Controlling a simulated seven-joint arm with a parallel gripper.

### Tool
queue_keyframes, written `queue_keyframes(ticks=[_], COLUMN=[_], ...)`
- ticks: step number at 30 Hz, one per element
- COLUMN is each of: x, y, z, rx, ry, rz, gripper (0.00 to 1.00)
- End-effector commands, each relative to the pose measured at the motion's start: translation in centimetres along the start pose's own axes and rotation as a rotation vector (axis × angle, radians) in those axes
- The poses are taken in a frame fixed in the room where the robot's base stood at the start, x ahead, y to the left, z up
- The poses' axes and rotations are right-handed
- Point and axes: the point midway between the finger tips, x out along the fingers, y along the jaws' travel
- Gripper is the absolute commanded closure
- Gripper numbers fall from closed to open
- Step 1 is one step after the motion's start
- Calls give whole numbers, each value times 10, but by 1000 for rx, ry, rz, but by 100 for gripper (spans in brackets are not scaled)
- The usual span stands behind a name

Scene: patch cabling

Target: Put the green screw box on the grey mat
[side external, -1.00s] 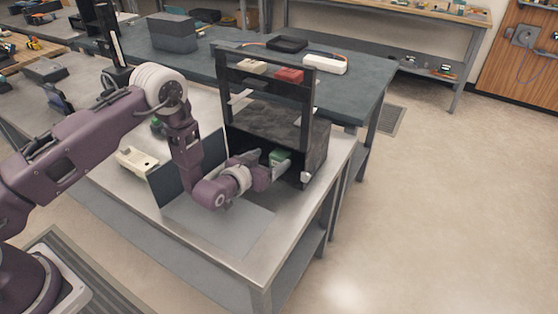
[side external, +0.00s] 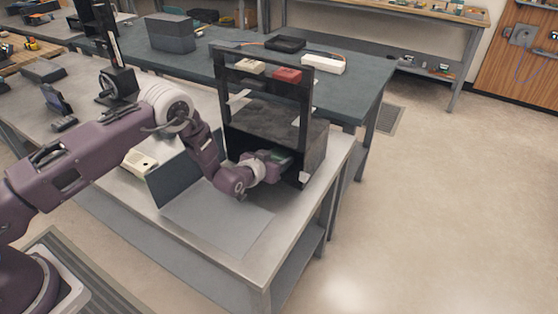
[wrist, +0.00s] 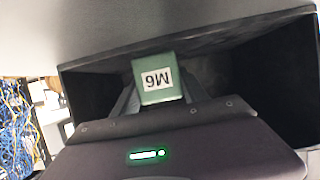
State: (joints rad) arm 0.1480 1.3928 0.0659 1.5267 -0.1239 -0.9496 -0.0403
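The green screw box (wrist: 155,80), labelled M6, sits inside the dark open-fronted cabinet (side external: 262,125). My gripper (wrist: 157,88) reaches into the lower opening, with one finger on each side of the box. Whether the fingers press on the box or leave a small gap cannot be told. The grey mat (side external: 215,222) lies bare on the metal table in front of the cabinet.
A dark upright panel (side external: 175,180) stands at the left edge of the mat, close to my arm. A beige device (side external: 139,162) lies behind it. The cabinet's walls and upper shelf surround my gripper. A red box (side external: 288,75) shows through the cabinet's upper frame.

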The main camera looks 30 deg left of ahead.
Motion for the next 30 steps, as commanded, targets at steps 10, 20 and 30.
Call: queue_keyframes(ticks=[10,20,30], x=[0,-8,-62], y=[0,0,0], z=[0,-19,-11], rx=[0,0,2], ry=[1,2,-5], rz=[0,1,1], gripper=[100,100,100])
